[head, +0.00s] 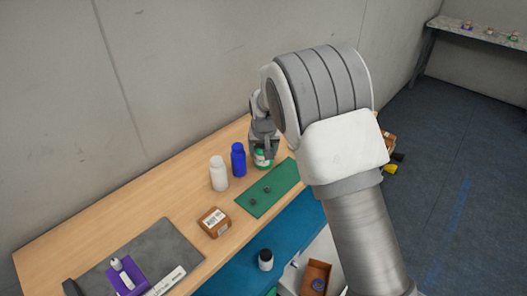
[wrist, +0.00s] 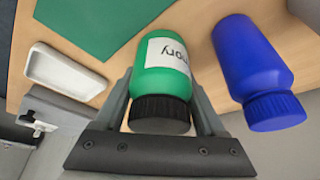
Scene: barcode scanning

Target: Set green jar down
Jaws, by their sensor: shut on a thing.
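The green jar (wrist: 165,75) has a black ribbed lid and a white label. In the wrist view it sits between the two fingers of my gripper (wrist: 165,112), which is shut on it. In the head view the jar (head: 262,158) shows partly below my gripper (head: 263,146), at the back of the wooden table beside the green mat. Whether its base touches the table I cannot tell.
A blue bottle (head: 238,159) stands close beside the jar, and a white bottle (head: 219,173) is left of it. The green mat (head: 270,188) holds small dark items. A brown box (head: 214,222) and a purple holder (head: 126,277) are nearer. A white tray (wrist: 65,72) lies left in the wrist view.

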